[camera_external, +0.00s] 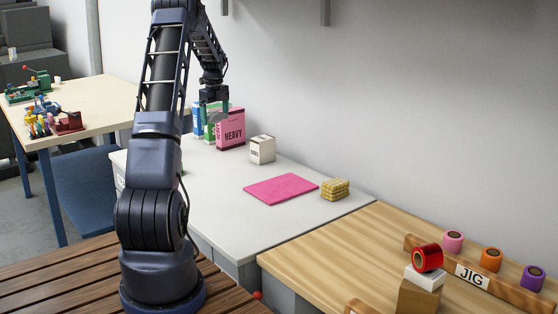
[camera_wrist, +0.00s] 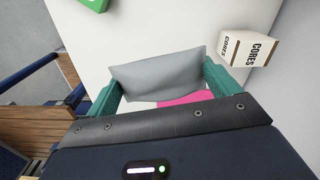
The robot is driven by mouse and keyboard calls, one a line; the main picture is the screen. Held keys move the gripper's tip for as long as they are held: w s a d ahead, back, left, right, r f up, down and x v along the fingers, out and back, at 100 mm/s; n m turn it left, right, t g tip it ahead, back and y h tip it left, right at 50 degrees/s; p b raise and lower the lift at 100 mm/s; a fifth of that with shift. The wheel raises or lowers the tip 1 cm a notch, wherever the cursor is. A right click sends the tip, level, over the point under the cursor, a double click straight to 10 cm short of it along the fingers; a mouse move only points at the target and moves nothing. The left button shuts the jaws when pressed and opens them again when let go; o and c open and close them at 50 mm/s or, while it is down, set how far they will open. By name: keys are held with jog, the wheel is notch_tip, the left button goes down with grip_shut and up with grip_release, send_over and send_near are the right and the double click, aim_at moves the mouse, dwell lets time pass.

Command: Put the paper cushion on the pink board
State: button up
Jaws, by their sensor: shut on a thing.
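The paper cushion (camera_wrist: 158,75) is a grey, pillow-shaped piece, held between the two teal fingers of my gripper (camera_wrist: 163,88) in the wrist view. In the external view my gripper (camera_external: 214,105) hangs above the far part of the white table, in front of the boxes, with the grey cushion partly visible. The pink board (camera_external: 281,189) lies flat on the white table, nearer the camera and to the right of my gripper. Its top is bare. A pink patch shows below the cushion in the wrist view; I cannot tell if it is the board or a box.
A pink HEAVY box (camera_external: 231,130) stands near my gripper, with blue and green boxes behind. A white CORES box (camera_external: 262,149) stands between it and the board; it also shows in the wrist view (camera_wrist: 248,48). A yellow patterned block (camera_external: 335,189) sits beside the board's right corner.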

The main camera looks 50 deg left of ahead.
jog(key=w+d+m, duration=0.1)
jog(key=w+d, duration=0.5)
jog(key=d, duration=0.6)
jog(key=m, duration=0.1)
send_over(281, 187)
notch_tip(281, 187, down, 19)
jog(key=shift+w+a+r, duration=0.1)
jog(key=shift+w, duration=0.05)
jog(key=o, duration=0.6)
jog(key=shift+o, duration=0.6)
